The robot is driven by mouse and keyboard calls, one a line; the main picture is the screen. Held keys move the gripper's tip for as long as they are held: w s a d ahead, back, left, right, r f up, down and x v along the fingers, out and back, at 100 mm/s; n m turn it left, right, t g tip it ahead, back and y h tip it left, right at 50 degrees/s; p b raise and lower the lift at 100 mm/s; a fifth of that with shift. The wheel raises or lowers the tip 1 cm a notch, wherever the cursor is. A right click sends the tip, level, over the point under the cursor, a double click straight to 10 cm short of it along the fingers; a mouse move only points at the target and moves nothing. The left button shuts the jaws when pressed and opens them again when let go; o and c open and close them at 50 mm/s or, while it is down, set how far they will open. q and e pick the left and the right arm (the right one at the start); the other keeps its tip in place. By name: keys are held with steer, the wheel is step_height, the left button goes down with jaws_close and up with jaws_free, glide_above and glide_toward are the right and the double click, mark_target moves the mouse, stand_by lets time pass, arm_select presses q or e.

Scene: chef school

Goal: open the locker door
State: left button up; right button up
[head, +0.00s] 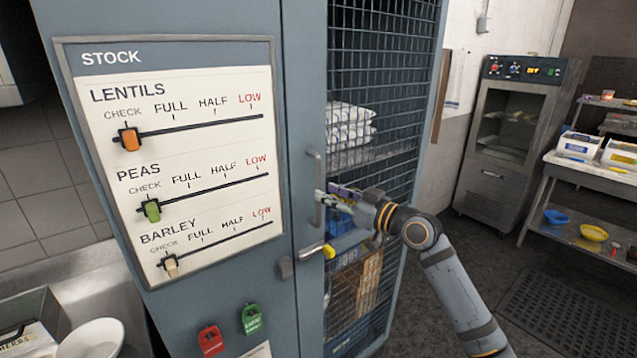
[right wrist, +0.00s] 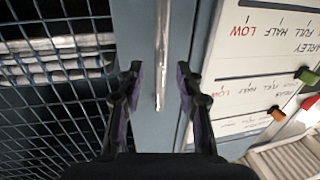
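The locker door (head: 308,118) is a blue-grey frame with wire mesh and looks shut. A vertical metal bar handle (head: 316,187) is on its left side. Below it is a lever latch with a yellow tip (head: 329,252), beside a grey block on the frame. My right gripper (head: 325,197) is at the handle. In the right wrist view, my right gripper (right wrist: 158,78) is open, with the handle (right wrist: 161,55) between its two fingers and a gap on each side. My left gripper is not in view.
Left of the door, a blue-grey panel holds a STOCK board (head: 185,150) with sliders. Behind the mesh are folded cloths (head: 350,125) and crates. A steel cabinet (head: 510,135) and shelves stand right. Dark floor between is mostly clear.

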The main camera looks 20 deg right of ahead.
steer(key=p+x, duration=0.1)
steer(key=x, duration=0.3)
steer(key=shift+w+a, duration=0.1)
jaws_close()
stand_by(0.6)
